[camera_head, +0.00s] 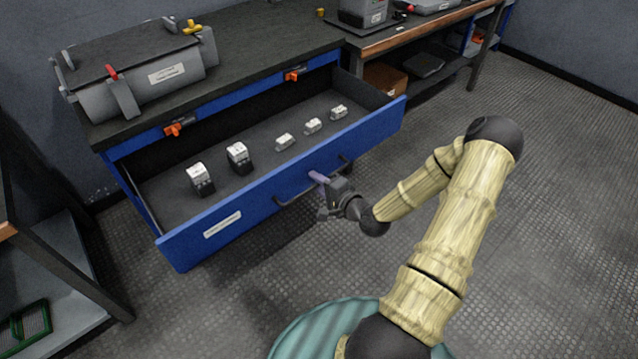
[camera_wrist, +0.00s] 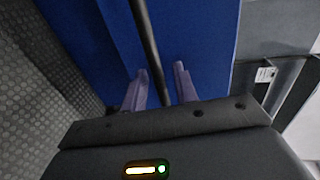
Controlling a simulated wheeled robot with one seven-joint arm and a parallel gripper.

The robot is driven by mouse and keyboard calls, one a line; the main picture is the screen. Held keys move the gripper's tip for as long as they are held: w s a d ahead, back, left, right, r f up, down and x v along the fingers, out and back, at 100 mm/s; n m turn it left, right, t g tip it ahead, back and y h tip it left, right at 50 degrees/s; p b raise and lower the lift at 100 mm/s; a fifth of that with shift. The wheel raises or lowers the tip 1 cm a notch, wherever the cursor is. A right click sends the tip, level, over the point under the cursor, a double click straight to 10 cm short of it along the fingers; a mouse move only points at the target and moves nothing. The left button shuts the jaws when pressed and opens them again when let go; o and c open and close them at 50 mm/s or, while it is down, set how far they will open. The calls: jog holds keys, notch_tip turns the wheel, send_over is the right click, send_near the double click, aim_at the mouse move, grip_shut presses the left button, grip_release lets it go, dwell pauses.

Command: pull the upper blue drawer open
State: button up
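The blue drawer (camera_head: 365,137) stands pulled far out from under the dark worktop. Its front has a white label and a dark bar handle (camera_head: 290,200). Several small grey-white parts stand inside on the dark drawer floor. My gripper (camera_head: 322,180) is at the handle, in front of the drawer face. In the wrist view, the handle bar (camera_wrist: 147,40) runs between the two purple fingers of my gripper (camera_wrist: 160,75). The fingers are apart, with a visible gap to the bar on each side. The blue drawer face also shows behind them (camera_wrist: 200,35).
A grey cylindrical device (camera_head: 140,85) with red and yellow levers sits on the worktop (camera_head: 265,35). Orange latches (camera_head: 292,75) are on the blue strip above the drawer. A shelf (camera_head: 60,285) stands at lower left. Floor (camera_head: 560,200) at right is clear.

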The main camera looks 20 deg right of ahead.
jog(key=p+v, duration=0.3)
jog(key=v, duration=1.4)
jog(key=shift+s+p, duration=0.2)
jog(key=shift+p, duration=0.15)
jog(key=shift+d, duration=0.1)
